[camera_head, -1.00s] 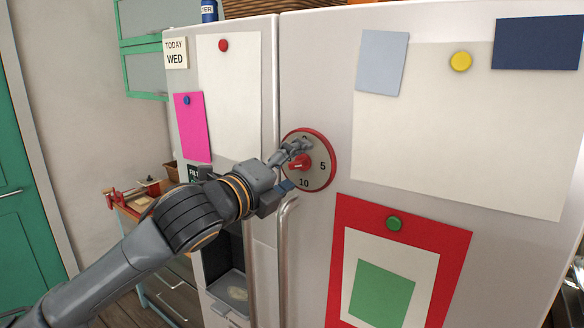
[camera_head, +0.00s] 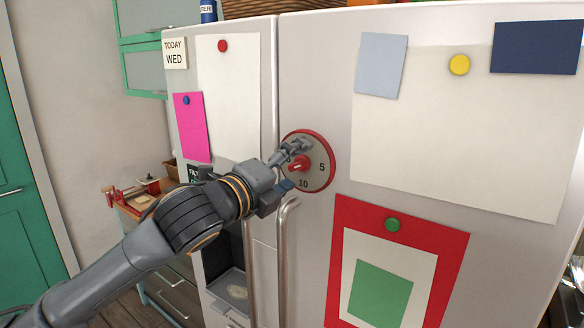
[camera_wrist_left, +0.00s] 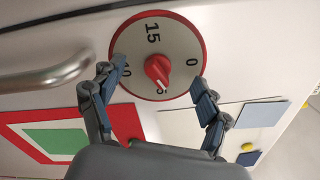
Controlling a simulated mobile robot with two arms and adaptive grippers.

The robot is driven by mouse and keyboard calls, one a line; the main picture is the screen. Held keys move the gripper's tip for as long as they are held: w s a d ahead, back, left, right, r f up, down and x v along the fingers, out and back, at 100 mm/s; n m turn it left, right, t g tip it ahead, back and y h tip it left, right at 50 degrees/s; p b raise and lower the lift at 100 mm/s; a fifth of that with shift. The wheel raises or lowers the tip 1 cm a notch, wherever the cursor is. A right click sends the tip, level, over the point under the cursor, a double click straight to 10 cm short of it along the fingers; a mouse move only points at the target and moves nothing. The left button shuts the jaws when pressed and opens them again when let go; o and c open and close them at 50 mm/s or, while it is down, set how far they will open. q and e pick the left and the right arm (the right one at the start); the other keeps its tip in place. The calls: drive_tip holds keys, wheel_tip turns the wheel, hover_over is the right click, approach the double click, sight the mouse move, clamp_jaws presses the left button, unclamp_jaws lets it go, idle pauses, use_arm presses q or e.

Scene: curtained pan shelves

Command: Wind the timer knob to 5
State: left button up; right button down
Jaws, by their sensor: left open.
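The timer is a round grey dial with a red rim (camera_head: 323,183) on the fridge door, marked 5 and 10 in the head view. Its red knob (camera_head: 298,162) sits at the centre. My left gripper (camera_head: 295,166) is at the dial, its fingers apart. In the left wrist view the gripper (camera_wrist_left: 150,77) is open, with one finger near the 10 and the other near the 0. The red knob (camera_wrist_left: 157,69) lies between them, with visible gaps on both sides. The 5 is partly hidden at the bottom.
A metal door handle (camera_head: 282,250) runs down just below the dial. Papers with magnets hang around it, including a red-framed sheet (camera_head: 455,243) at lower right and a pink note (camera_head: 192,127) at left.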

use_arm(q)
drive_tip(key=shift+f, duration=0.15)
drive_tip(key=shift+s+a, duration=0.1)
drive_tip(key=shift+a, duration=0.05)
drive_tip(key=v, duration=0.7)
drive_tip(key=shift+s+a+p, duration=0.2)
drive_tip(key=shift+s+p, duration=0.15)
idle(0.3)
